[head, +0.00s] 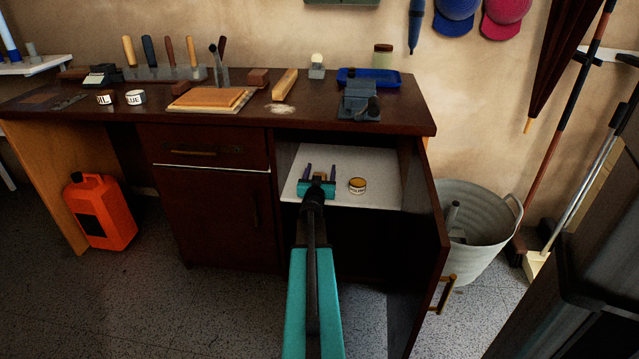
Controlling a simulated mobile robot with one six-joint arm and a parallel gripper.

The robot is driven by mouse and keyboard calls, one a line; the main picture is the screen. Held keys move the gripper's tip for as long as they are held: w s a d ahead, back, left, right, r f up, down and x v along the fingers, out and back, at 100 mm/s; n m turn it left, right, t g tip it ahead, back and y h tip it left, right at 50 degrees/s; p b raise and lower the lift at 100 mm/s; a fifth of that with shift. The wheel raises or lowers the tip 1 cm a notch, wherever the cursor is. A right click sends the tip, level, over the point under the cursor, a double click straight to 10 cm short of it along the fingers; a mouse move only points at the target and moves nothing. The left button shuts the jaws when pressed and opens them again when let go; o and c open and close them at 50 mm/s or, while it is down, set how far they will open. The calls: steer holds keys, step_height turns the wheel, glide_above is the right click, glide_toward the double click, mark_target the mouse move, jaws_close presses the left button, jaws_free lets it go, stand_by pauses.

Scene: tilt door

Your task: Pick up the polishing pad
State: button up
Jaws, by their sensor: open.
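My gripper (320,172) reaches into the open right compartment of the dark wooden desk, over its white shelf (381,165). Its two dark fingers point away toward the back and are spread apart. A small dark, partly brownish shape shows between the fingers. It is too small to tell whether it is the polishing pad or part of the gripper. No other thing on the shelf can be clearly told as the pad.
The compartment's door (428,245) stands open on the right, beside a grey bucket (475,225). The desk top (225,112) above bears tools, blocks and a blue tray (405,80). An orange canister (100,212) stands on the floor at left. The shelf's right part is bare.

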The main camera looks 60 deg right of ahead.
stand_by(0.3)
steer(key=c, duration=1.3)
steer(key=shift+r, duration=0.15)
steer(key=shift+s+d+r+p, duration=0.1)
steer(key=shift+s+r+p, duration=0.1)
steer(key=shift+r+p, duration=0.2)
step_height(320, 180, up, 6)
steer(key=p, duration=0.3)
steer(key=shift+s+d+p, duration=0.4)
steer(key=shift+s+d, duration=0.75)
steer(key=shift+s, duration=1.9)
steer(key=shift+s+d+p, duration=0.4)
steer(key=shift+s+d, duration=0.7)
steer(key=shift+s, duration=1.9)
steer(key=shift+s+d+p, duration=0.4)
steer(key=shift+s+d, duration=0.75)
steer(key=shift+s, duration=1.9)
